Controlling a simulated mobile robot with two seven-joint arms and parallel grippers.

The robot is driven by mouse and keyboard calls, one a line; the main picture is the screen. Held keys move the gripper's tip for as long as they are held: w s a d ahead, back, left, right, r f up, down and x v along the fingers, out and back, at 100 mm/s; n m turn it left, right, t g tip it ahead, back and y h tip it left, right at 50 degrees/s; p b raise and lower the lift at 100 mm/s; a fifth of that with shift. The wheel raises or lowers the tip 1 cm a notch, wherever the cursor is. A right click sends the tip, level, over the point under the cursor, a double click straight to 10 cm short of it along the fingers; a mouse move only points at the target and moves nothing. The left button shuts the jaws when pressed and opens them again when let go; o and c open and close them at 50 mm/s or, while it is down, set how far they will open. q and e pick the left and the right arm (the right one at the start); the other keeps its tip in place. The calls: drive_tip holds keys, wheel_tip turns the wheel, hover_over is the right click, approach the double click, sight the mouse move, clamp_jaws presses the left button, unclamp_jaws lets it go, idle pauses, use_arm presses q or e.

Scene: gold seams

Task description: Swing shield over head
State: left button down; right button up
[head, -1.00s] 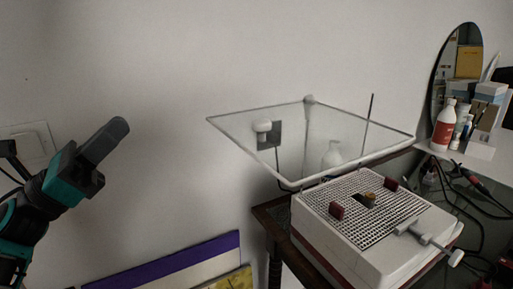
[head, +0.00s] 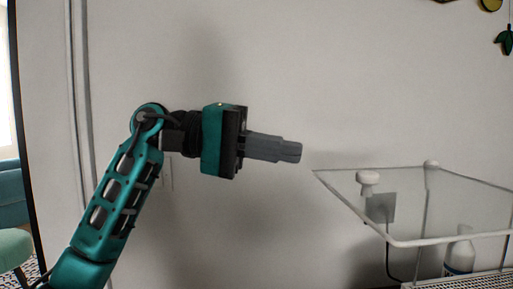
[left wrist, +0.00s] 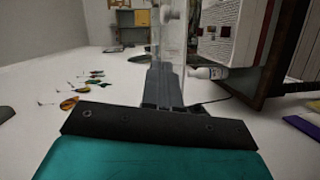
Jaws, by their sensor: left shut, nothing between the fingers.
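The shield (head: 450,198) is a clear, pale-rimmed panel at the right of the head view, raised above the white machine (head: 465,284), whose perforated top just shows at the bottom. A white knob (head: 367,179) stands near its left part. My left gripper (head: 299,152) points right, shut and empty, left of the shield's near-left corner and slightly higher in the picture; a small gap shows between them. In the left wrist view the shut fingers (left wrist: 163,82) point toward the shield (left wrist: 172,42) and knob (left wrist: 167,14). My right gripper is not in view.
A white bottle (head: 459,252) shows through and below the shield. A grey wall plate (head: 380,207) with a dark cable is on the wall behind. Wall hangings (head: 503,38) are at upper right. The wall area above the gripper is bare.

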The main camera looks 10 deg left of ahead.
use_arm(q)
drive_tip(key=s+d+f, duration=0.1)
drive_tip(key=s+d, duration=0.1)
drive_tip(key=d, duration=0.4)
drive_tip(key=shift+s+d+f, duration=0.15)
drive_tip(key=shift+s+d, duration=0.1)
drive_tip(key=shift+s, duration=0.05)
drive_tip(key=shift+d, duration=0.1)
